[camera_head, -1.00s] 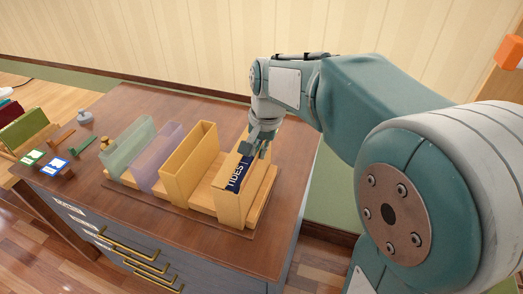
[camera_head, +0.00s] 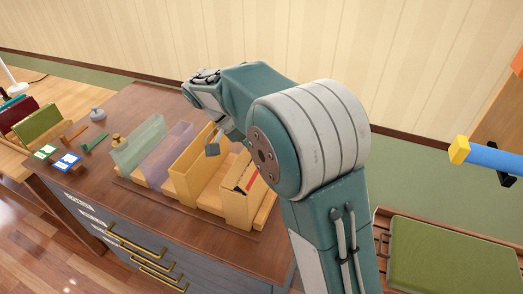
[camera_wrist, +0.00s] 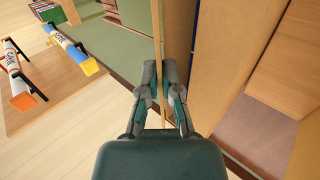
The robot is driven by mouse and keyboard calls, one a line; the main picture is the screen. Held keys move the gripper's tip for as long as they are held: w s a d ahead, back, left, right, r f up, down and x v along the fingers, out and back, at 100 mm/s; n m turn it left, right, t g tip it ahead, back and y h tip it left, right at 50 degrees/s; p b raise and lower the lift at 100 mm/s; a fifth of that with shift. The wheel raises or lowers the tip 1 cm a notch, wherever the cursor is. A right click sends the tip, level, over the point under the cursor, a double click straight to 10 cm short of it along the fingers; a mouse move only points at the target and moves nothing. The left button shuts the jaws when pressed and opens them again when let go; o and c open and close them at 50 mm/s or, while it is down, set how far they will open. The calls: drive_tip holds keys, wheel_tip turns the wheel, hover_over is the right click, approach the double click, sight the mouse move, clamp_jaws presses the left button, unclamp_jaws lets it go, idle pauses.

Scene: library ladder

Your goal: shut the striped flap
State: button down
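I cannot make out a flap that is clearly striped. On the cabinet top, the right-hand tan case (camera_head: 235,205) shows red and dark bits at its upper opening, partly behind my arm; I cannot tell what they are. To its left stands an open tan case (camera_head: 183,178). My gripper (camera_head: 212,149) is above and beside these cases, largely screened by my arm. In the wrist view my gripper (camera_wrist: 161,78) has its fingertips close together, on either side of a thin tan panel edge (camera_wrist: 157,30). I cannot tell whether they touch it.
Translucent violet (camera_head: 165,155) and green (camera_head: 138,145) slabs stand left of the tan cases. A brass knob (camera_head: 116,140) and a grey weight (camera_head: 97,113) are farther left. A green cushion (camera_head: 455,255) and a blue bar (camera_head: 495,157) are at right.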

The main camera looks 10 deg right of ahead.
drive_tip(key=shift+w+a+f+g+h, duration=0.1)
drive_tip(key=shift+f+g+h, duration=0.1)
drive_tip(key=shift+h, duration=0.15)
drive_tip(key=shift+a+f+g+h, duration=0.1)
drive_tip(key=shift+g+h, duration=0.1)
drive_tip(key=shift+h, duration=0.15)
